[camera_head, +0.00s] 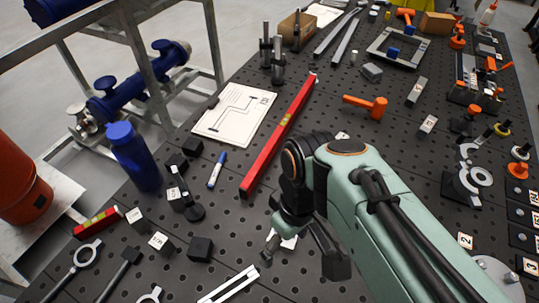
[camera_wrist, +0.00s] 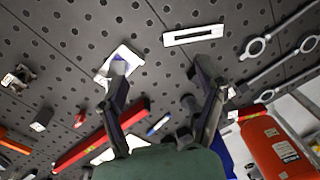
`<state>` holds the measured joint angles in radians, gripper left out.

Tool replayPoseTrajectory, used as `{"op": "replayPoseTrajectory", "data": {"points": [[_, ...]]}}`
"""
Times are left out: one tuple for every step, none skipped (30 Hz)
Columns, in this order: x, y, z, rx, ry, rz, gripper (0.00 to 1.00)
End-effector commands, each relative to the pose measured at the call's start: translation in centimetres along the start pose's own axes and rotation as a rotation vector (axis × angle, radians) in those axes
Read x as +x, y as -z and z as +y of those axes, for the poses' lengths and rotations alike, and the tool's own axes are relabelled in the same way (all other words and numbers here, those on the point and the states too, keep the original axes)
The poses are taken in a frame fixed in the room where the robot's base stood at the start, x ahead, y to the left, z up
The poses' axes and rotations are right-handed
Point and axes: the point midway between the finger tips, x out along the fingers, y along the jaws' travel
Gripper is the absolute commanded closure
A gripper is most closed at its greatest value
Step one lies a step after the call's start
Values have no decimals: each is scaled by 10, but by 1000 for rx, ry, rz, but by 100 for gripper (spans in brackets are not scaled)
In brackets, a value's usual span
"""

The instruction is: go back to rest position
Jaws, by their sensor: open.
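My gripper (camera_head: 301,255) is open over the front part of the black perforated table (camera_head: 330,95). In the wrist view its two fingers (camera_wrist: 159,66) are spread apart with nothing between them. One fingertip overlaps a small white plate (camera_wrist: 107,77) in that view; I cannot tell whether it touches it. In the head view this plate (camera_head: 289,242) is partly hidden behind my gripper. My arm reaches in from the lower right and hides part of the table.
A long red level (camera_head: 280,135), a blue marker (camera_head: 217,169) and a drawing sheet (camera_head: 235,113) lie left of my arm. A white slotted plate (camera_head: 230,286) lies at the front. A blue bottle (camera_head: 134,158) stands at the left edge. An orange mallet (camera_head: 366,106) lies beyond my arm.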

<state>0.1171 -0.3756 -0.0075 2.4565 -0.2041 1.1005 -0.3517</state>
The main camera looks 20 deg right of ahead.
Motion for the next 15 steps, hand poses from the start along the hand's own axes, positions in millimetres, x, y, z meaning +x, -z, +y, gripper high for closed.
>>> {"op": "replayPoseTrajectory", "data": {"points": [[-1, -10, -9, 80, -16, 7, 31], [0, -16, -13, 133, -23, 9, 31], [0, -21, -16, 190, -30, 12, 31], [1, -25, -18, 224, -33, 12, 31], [1, -28, -20, 252, -36, 13, 31], [1, -30, -21, 280, -39, 15, 31], [2, -31, -22, 292, -40, 15, 31], [2, -32, -22, 300, -40, 15, 31], [2, -32, -22, 305, -40, 15, 31], [2, -32, -22, 305, -40, 15, 31], [2, -32, -22, 305, -40, 15, 31], [2, -32, -22, 305, -40, 15, 31], [2, -32, -22, 304, -40, 15, 31], [2, -32, -22, 304, -40, 15, 31], [2, -31, -22, 304, -40, 15, 31]]}}
